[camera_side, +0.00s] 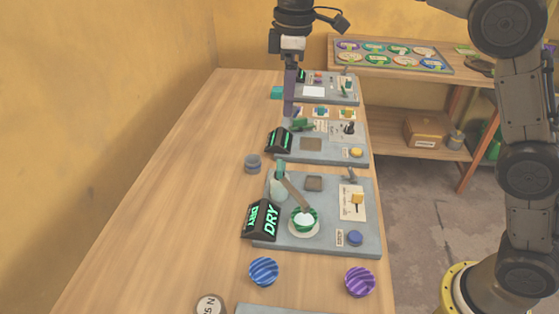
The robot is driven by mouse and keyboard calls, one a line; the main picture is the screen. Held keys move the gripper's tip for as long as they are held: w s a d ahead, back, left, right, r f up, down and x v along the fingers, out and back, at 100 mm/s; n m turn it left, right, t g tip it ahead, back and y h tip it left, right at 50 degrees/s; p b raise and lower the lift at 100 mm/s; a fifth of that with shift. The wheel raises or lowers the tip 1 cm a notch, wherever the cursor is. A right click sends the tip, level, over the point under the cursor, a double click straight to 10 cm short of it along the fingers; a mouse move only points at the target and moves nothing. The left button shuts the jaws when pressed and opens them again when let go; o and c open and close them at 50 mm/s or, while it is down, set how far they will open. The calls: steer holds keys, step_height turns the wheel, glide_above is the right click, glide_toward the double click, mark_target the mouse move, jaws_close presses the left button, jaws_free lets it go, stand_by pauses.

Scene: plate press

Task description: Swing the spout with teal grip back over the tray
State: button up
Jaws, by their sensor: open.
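A teal block (277,92) shows at the left edge of the far station (340,99), just left of my gripper's fingers. It looks like the teal grip, but the spout's arm is hidden or too small to make out. A pale square, perhaps the tray (313,91), lies on that station to the right of the fingers. My gripper (290,110) points down in front of the far station, its purple fingers overlapping in this view. It is open, with nothing seen between the fingers. I cannot tell whether it touches the teal block.
The middle station (311,145) has a green part (301,125) and a black display. The near station (334,236) has a tilted brown arm (297,194) over a green-white bowl and a "DRY" display (264,219). The table's left side is clear.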

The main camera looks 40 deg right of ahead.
mark_target(279, 165)
steer(key=shift+g, duration=0.4)
steer(key=f, duration=0.5)
steer(key=a+f, duration=0.1)
steer(key=f, duration=1.1)
steer(key=shift+w+a+f, duration=0.2)
steer(key=shift+w+a, duration=0.1)
jaws_close()
